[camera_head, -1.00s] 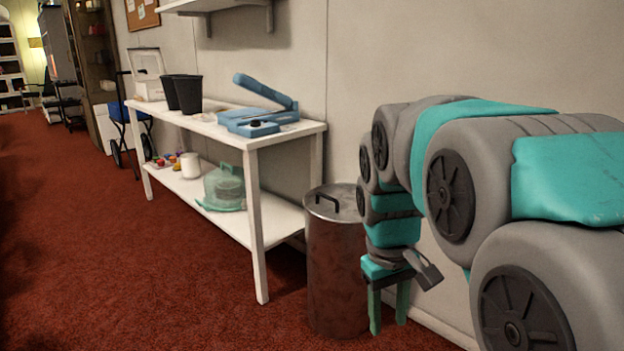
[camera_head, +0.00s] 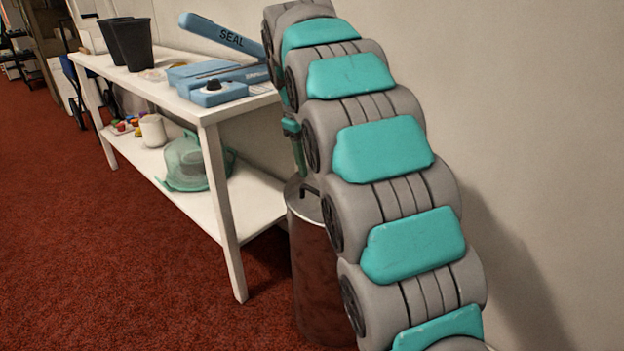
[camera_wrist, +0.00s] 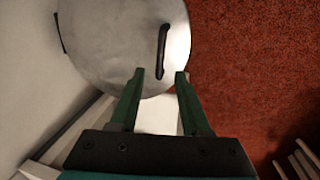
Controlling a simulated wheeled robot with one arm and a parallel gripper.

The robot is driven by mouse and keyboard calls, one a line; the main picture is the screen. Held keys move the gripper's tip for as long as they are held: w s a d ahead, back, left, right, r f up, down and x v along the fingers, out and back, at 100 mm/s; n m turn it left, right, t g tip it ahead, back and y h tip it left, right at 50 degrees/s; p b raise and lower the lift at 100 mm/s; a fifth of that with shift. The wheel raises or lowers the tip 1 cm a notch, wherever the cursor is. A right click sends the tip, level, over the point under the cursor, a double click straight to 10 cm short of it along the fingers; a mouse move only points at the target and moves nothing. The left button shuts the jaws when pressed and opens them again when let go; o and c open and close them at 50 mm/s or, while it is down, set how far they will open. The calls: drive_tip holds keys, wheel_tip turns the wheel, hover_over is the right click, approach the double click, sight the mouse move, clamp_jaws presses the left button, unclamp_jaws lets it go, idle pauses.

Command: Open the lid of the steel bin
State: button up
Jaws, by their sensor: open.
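The steel bin (camera_head: 314,268) stands on the red carpet beside the white table, partly hidden behind my arm in the head view. Its round grey lid (camera_wrist: 105,42) lies flat on it and fills the upper part of the wrist view. A dark bar handle (camera_wrist: 162,51) stands on the lid near its right side. My gripper (camera_wrist: 161,73) is open and empty, its two green fingers over the lid's edge, with the handle just ahead between the fingertip lines. In the head view my gripper is mostly hidden by my arm, with a green finger showing above the bin.
The white table (camera_head: 222,190) is left of the bin, with a blue sealer (camera_head: 212,92) and black buckets (camera_head: 133,45) on top. A teal-covered cake stand (camera_head: 186,163) sits on its lower shelf. The wall is close on the right; carpet (camera_head: 110,270) is clear in front.

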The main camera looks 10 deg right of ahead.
sight(315, 190)
drive_tip(key=f, duration=0.4)
drive_tip(key=d+f, duration=0.1)
drive_tip(key=f, duration=0.2)
drive_tip(key=shift+w+d, duration=0.1)
drive_tip(key=shift+w, duration=0.25)
drive_tip(key=shift+c, duration=0.4)
clamp_jaws()
idle(0.6)
